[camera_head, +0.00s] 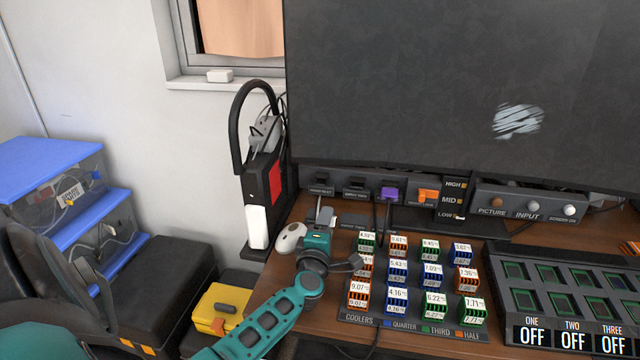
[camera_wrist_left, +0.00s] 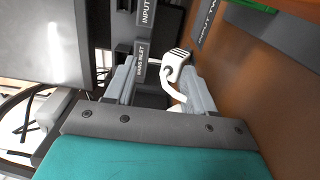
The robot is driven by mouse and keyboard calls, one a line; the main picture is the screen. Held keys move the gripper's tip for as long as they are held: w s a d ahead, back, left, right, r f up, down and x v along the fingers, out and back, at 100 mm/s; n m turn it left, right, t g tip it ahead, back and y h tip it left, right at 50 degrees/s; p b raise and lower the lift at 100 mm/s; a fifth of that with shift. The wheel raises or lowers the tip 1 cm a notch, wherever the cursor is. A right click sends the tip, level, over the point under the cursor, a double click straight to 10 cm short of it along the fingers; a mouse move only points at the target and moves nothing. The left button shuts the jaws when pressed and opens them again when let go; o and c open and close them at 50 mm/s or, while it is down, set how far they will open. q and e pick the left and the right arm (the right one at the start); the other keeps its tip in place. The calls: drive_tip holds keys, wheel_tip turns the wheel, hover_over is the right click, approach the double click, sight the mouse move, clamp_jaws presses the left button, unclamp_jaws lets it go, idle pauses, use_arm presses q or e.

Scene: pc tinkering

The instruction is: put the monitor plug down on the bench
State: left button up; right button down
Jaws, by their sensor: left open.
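A white plug (camera_wrist_left: 178,62) with a white cable end shows in the left wrist view, close to the right-hand finger and over the brown bench (camera_wrist_left: 245,90). I take it for the monitor plug. My left gripper (camera_wrist_left: 158,82) has its fingers spread around the plug's cable end. A gap shows between the plug and the left-hand finger. In the head view my left gripper (camera_head: 328,216) is low over the bench's left end, in front of the socket row. The plug is hard to make out there, and its contact with the bench is unclear.
The socket panel (camera_head: 338,182) stands behind, with a purple plug (camera_head: 390,193) in it. A white mouse (camera_head: 291,238) lies left of my gripper. The cooler rack (camera_head: 420,330) with several coloured blocks is close on the right. The large monitor (camera_head: 440,90) stands above.

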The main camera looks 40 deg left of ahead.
use_arm(q)
wheel_tip(320, 180, up, 20)
drive_tip(key=p, duration=0.9)
use_arm(e)
wheel_tip(320, 180, up, 7)
drive_tip(key=d, duration=0.1)
drive_tip(key=shift+s+d+h, duration=0.15)
drive_tip(key=shift+s+h, duration=0.15)
drive_tip(key=shift+s, duration=0.1)
use_arm(q)
drive_tip(key=shift+d, duration=0.15)
use_arm(e)
drive_tip(key=shift+r, duration=0.15)
use_arm(q)
drive_tip(key=s+d+f+m+t+h, duration=0.1)
drive_tip(key=s+d+f+m+h, duration=0.4)
drive_tip(key=d+m, duration=0.4)
drive_tip(key=s+d+f+m+t+h, duration=0.1)
drive_tip(key=s+d+f+m+h, duration=0.35)
drive_tip(key=d+m, duration=0.35)
drive_tip(key=s+d+f+m+g, duration=0.3)
drive_tip(key=s+f+m, duration=0.1)
drive_tip(key=s+f, duration=0.2)
drive_tip(key=s+d+f+m+g+h, duration=0.1)
drive_tip(key=s+d+f+m+g, duration=0.3)
drive_tip(key=s+f+m, duration=0.1)
drive_tip(key=shift+s+f, duration=0.85)
drive_tip(key=shift+s, duration=0.3)
